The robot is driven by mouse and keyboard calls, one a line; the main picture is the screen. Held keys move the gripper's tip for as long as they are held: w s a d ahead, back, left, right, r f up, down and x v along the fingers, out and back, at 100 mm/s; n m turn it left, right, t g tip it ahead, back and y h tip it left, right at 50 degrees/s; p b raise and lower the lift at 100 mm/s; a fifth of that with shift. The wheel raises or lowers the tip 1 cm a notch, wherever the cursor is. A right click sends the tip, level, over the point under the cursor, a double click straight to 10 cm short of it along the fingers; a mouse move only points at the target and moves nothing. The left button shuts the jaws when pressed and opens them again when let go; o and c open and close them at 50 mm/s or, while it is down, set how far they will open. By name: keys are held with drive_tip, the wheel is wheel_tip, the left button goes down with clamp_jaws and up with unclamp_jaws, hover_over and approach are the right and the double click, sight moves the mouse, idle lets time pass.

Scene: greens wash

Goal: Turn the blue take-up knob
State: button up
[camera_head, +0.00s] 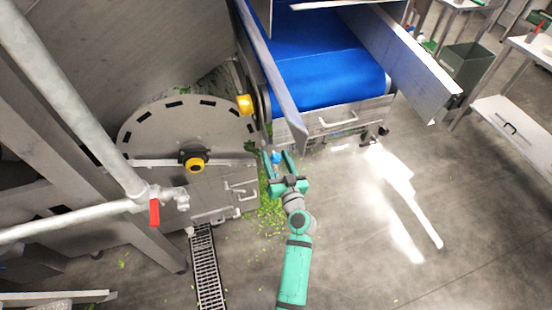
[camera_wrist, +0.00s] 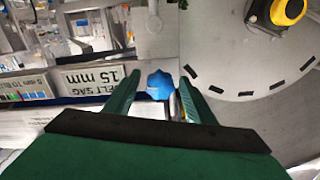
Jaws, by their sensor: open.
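The blue take-up knob (camera_wrist: 160,84) shows in the wrist view between and just beyond my two green fingers. In the head view the knob (camera_head: 276,157) is a small blue spot between the fingertips, at the left end of the conveyor with the blue belt (camera_head: 325,65). My gripper (camera_head: 275,156) is open, with a finger on either side of the knob. In the wrist view my gripper (camera_wrist: 155,85) has a narrow gap beside the knob. I cannot tell whether either finger touches it.
A "BELT SAG 15 mm" label (camera_wrist: 98,78) is left of the knob. A round grey slotted cover (camera_head: 150,120) with a yellow-black knob (camera_head: 194,161) stands left. Green scraps (camera_head: 268,215) litter the floor near a drain grate (camera_head: 207,270). Open floor lies right.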

drive_tip(key=c, duration=1)
drive_tip(key=shift+c, duration=0.2)
drive_tip(key=shift+m, duration=0.3)
drive_tip(key=shift+m, duration=2.8)
drive_tip(key=o, duration=1)
drive_tip(key=shift+o, duration=0.2)
